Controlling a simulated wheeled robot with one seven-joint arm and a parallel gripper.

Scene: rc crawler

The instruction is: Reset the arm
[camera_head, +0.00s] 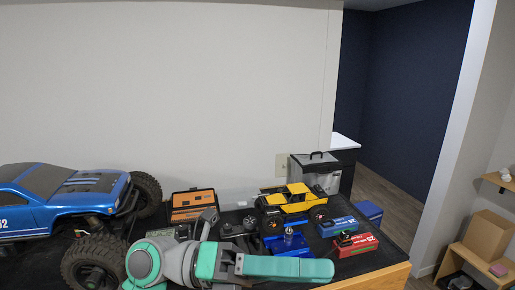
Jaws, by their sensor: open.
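My arm, in grey and teal links, reaches across the lower middle of the head view, low in front of the table's things. I cannot make out my gripper's fingers anywhere in this view. No object is seen held. The arm hides part of the dark table top (378,258) and the lower parts of some things behind it.
A large blue crawler truck (70,190) stands at the left. An orange-and-black box (193,203), a yellow crawler (293,200), a blue part (287,243), a blue box (337,226) and a red-and-blue box (355,244) stand behind the arm. The wall is close behind.

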